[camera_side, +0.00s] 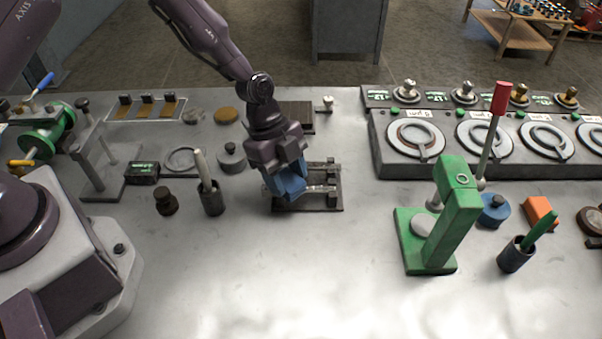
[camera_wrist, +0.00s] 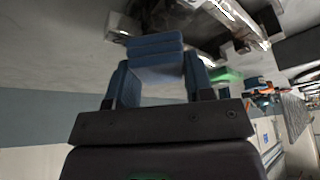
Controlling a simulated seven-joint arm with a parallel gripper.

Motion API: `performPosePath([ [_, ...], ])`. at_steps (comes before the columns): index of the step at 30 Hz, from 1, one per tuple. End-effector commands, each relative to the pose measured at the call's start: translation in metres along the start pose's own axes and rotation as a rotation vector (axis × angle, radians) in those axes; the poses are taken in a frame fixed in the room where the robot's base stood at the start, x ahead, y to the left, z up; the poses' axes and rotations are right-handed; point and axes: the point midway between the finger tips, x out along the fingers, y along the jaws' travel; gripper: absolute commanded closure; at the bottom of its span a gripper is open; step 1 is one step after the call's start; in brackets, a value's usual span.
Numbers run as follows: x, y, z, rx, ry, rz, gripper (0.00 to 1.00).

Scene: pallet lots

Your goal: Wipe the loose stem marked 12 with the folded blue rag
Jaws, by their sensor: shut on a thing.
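My gripper (camera_side: 284,180) is over a dark stand (camera_side: 322,207) near the middle of the bench, pointing down. It is shut on the folded blue rag (camera_side: 291,188), which also shows in layers between the fingers in the wrist view (camera_wrist: 155,44). Silvery metal stem parts (camera_side: 329,188) lie across the stand, just right of the rag and partly hidden by it. Shiny metal also shows beyond the rag in the wrist view (camera_wrist: 240,18). The rag is at or very near the stem; I cannot tell whether they touch. I cannot read a 12 on this stem.
A pen-like tool in a dark cup (camera_side: 212,200) and a dark knob (camera_side: 166,200) stand to the left. A green press (camera_side: 450,215) with a red-handled lever stands to the right. A grey ring fixture (camera_side: 400,165) is behind it. The front bench is clear.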

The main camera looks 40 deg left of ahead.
Motion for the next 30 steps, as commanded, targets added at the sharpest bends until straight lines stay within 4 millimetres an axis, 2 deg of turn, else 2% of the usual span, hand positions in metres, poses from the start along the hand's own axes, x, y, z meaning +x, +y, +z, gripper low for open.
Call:
performPosePath([
  [3,-0.004,0.007,0.007,-0.002,-0.001,-0.001,0.78],
  [5,-0.007,0.006,0.004,0.0,0.0,-0.002,0.78],
  [7,-0.025,0.006,-0.003,0.003,-0.002,-0.006,0.78],
  [24,-0.07,0.006,-0.022,-0.001,-0.001,-0.003,0.78],
  [30,-0.078,0.007,-0.026,0.0,0.0,0.0,0.78],
])
